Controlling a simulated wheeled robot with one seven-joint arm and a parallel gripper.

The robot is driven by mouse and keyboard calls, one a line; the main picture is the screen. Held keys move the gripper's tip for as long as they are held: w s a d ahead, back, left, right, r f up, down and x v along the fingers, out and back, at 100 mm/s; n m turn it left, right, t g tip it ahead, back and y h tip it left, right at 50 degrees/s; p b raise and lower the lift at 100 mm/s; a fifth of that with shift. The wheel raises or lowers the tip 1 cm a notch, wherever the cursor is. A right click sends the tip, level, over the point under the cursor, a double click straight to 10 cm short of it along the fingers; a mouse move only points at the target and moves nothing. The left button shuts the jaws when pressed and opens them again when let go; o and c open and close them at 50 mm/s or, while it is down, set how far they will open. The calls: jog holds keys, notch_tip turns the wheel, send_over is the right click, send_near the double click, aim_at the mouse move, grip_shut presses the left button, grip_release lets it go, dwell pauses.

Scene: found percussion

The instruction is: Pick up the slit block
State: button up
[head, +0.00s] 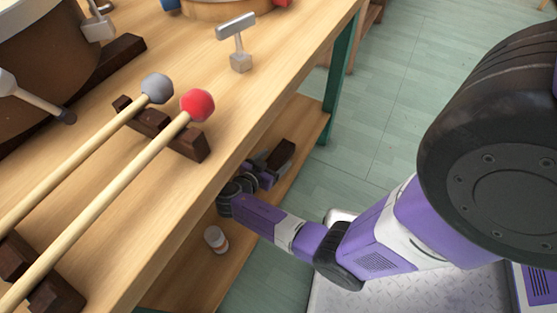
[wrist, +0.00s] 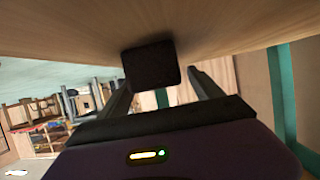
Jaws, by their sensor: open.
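The dark brown slit block (head: 283,152) is on the lower shelf, just past the end of my arm. In the wrist view the dark block (wrist: 152,62) shows end-on between my two fingers, against a wooden surface. My gripper (head: 262,168) reaches in over the lower shelf, under the upper top. In the wrist view my gripper (wrist: 161,80) is open, with one finger on each side of the block. I cannot tell whether either finger touches it. The block's slit is not visible.
The wooden upper top (head: 180,185) overhangs the shelf and my gripper. On it lie a grey mallet (head: 157,88), a red mallet (head: 197,105) and a T-shaped metal piece (head: 238,40). A small white-and-brown bottle (head: 215,239) stands on the lower shelf (head: 305,120). A teal leg (head: 340,75) stands beyond.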

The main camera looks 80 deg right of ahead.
aim_at(274, 160)
jog(key=shift+b+x, duration=0.35)
jog(key=shift+x, duration=1.2)
jog(key=shift+c, duration=0.2)
grip_shut()
jog(key=shift+r, duration=0.15)
